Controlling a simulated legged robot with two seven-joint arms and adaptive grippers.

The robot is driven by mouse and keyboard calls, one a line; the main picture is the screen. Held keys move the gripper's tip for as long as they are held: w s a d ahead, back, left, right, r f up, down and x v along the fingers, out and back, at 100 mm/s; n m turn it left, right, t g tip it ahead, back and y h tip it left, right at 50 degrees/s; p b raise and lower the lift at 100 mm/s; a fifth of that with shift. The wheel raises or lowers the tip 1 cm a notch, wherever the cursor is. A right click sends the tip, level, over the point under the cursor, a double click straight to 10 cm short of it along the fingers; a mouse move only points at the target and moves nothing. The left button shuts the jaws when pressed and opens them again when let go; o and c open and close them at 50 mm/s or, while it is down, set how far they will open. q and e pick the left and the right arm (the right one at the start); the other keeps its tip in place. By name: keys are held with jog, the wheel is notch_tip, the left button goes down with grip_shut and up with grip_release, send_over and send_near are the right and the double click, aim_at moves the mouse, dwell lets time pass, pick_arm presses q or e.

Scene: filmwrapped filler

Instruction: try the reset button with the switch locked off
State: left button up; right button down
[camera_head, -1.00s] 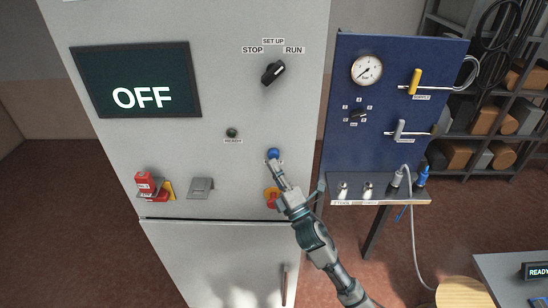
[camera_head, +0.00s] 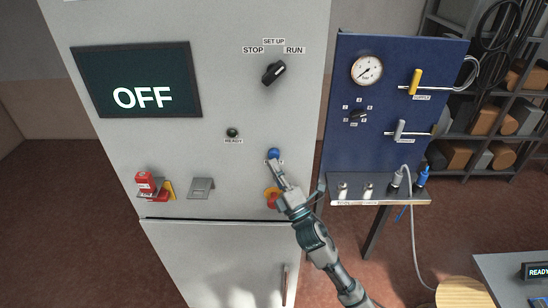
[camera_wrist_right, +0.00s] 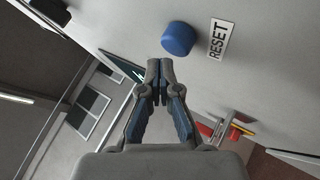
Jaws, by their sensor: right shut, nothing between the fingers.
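The blue reset button (camera_head: 273,153) is on the grey cabinet front. It also shows in the right wrist view (camera_wrist_right: 178,38), next to its RESET label (camera_wrist_right: 221,39). My right gripper (camera_head: 275,164) is shut and empty. Its fingertips (camera_wrist_right: 160,66) are just below the button in the head view; in the wrist view a small gap shows between them and the button. A red padlock (camera_head: 145,182) hangs at the red and yellow switch (camera_head: 166,190) at the lower left of the cabinet. The display (camera_head: 137,80) reads OFF. My left gripper is not in view.
A black selector knob (camera_head: 273,72) is above, pointing toward RUN. The READY lamp (camera_head: 232,133) looks dark. A red and yellow button (camera_head: 272,198) is partly behind my right gripper. A blue panel (camera_head: 385,75) with a gauge stands to the right.

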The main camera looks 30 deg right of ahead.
jog(key=shift+w+r, duration=0.1)
jog(key=shift+w+d, duration=0.15)
jog(key=shift+w, duration=0.1)
jog(key=shift+w+d, duration=0.45)
jog(key=shift+w, duration=0.25)
dwell(1.2)
jog(key=shift+s+a, duration=0.1)
jog(key=shift+s, duration=0.05)
jog(key=shift+s+a+p, duration=0.15)
jog(key=shift+s+a, duration=0.1)
jog(key=shift+s, duration=0.25)
jog(key=shift+s+a+p, duration=0.15)
jog(key=shift+s+a, duration=0.1)
jog(key=shift+s, duration=0.2)
jog(key=shift+a, duration=0.1)
jog(key=s+a, duration=0.1)
jog(key=s, duration=0.2)
jog(key=s+a, duration=0.1)
jog(key=shift+s+a+p, duration=0.15)
jog(key=shift+a+p, duration=0.15)
